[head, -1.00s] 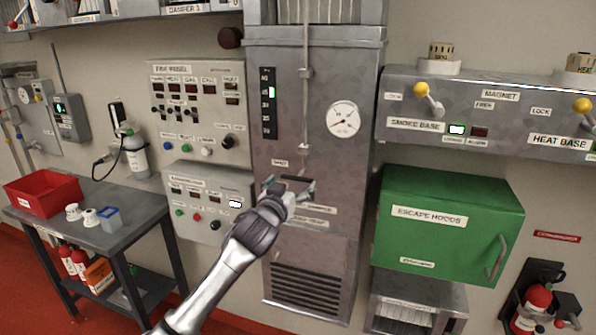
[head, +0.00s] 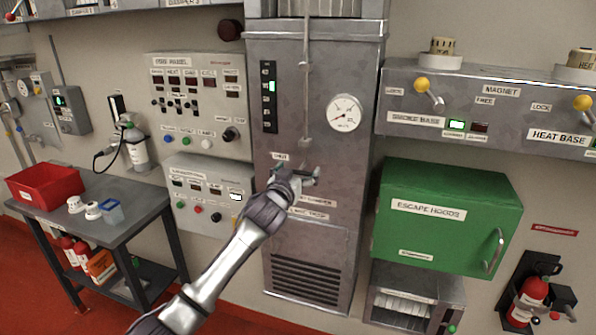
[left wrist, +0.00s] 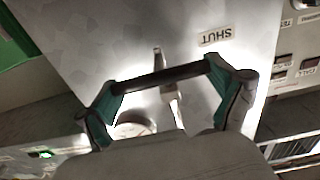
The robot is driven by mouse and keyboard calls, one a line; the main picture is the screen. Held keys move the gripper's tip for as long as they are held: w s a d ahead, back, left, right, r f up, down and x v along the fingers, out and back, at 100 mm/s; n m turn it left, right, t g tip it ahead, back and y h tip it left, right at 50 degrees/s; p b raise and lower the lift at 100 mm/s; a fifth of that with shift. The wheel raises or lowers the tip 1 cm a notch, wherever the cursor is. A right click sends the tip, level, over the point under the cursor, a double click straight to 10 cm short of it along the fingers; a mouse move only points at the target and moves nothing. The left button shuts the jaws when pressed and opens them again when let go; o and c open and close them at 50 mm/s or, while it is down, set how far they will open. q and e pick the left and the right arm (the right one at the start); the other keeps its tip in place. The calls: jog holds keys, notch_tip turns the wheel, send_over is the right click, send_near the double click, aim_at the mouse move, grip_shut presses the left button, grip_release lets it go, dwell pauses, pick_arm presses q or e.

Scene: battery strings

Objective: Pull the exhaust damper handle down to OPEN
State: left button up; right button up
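The exhaust damper handle shows in the left wrist view as a dark horizontal bar (left wrist: 162,78) in front of the grey damper panel. My left gripper (left wrist: 163,77) has its teal-padded fingers wide apart, one at each end of the bar, and both appear to touch it. In the head view my left gripper (head: 297,175) is at the handle, just below the SHUT label (head: 280,156), and hides most of it. The SHUT label also shows upside down in the left wrist view (left wrist: 216,36). The lower labels are partly covered by my gripper. My right gripper is not in view.
The tall grey damper cabinet (head: 340,190) has a round gauge (head: 343,113), a vertical rod (head: 306,85) and a lower grille. A green escape hoods box (head: 440,235) stands close on the right. Control panels (head: 200,105) and a table with a red bin (head: 45,184) are left.

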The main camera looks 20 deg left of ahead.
pick_arm(q)
jog(key=c, duration=0.4)
jog(key=shift+o, duration=0.2)
notch_tip(320, 180, down, 8)
jog(key=b, duration=0.5)
jog(key=shift+f, duration=0.1)
jog(key=o, duration=1.3)
jog(key=shift+r, duration=0.25)
jog(key=s, duration=1.2)
jog(key=shift+a, duration=0.25)
